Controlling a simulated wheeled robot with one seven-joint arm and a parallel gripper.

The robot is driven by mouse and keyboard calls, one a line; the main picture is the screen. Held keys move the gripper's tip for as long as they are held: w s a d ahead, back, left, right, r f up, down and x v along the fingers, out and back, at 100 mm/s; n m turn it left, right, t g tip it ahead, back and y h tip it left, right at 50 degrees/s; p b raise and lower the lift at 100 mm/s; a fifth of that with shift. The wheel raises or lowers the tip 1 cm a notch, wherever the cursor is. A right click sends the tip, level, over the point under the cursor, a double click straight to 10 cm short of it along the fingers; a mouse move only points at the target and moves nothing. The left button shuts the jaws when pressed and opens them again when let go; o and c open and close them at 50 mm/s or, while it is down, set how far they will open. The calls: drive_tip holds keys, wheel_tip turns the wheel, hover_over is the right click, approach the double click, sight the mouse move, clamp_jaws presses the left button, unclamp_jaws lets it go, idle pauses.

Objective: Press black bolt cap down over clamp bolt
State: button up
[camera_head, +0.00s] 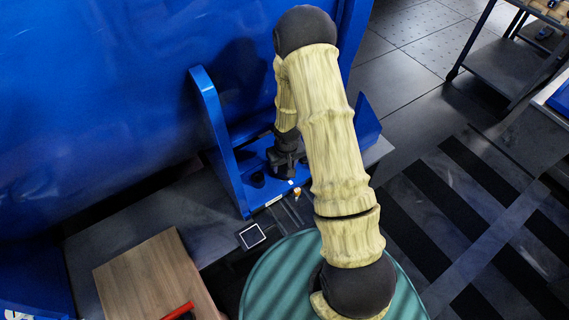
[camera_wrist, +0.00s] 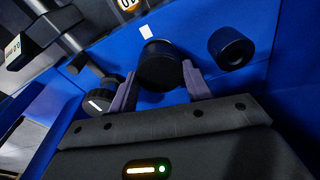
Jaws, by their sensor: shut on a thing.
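In the wrist view the black bolt cap (camera_wrist: 160,68) sits between the two fingers of my gripper (camera_wrist: 160,88), which is shut on it. The cap is a short black cylinder over the blue bracket foot (camera_wrist: 190,25). I cannot tell whether it touches the foot. The clamp bolt is not visible; the cap may hide it. In the head view my gripper (camera_head: 284,163) points down between the blue bracket's upright plates, and the held cap cannot be made out there.
A second black cap (camera_wrist: 231,47) stands on the blue foot to the right. A black knurled round part (camera_wrist: 100,96) is at the left. In the head view a tall blue plate (camera_head: 212,130) rises left of my gripper, and a wooden board (camera_head: 150,275) lies front left.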

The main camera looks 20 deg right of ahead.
drive_tip(key=shift+f+b, duration=0.45)
drive_tip(key=shift+f, duration=0.35)
drive_tip(key=o, duration=1)
drive_tip(key=shift+r, duration=0.1)
drive_tip(key=r+p, duration=0.2)
drive_tip(key=r, duration=0.3)
drive_tip(key=s+r+p, duration=0.1)
drive_tip(key=r+p, duration=0.1)
drive_tip(key=r, duration=0.4)
drive_tip(key=s+r+p, duration=0.1)
drive_tip(key=r+p, duration=0.1)
drive_tip(key=r, duration=0.4)
drive_tip(key=shift+d+r, duration=0.1)
drive_tip(key=shift+d, duration=0.05)
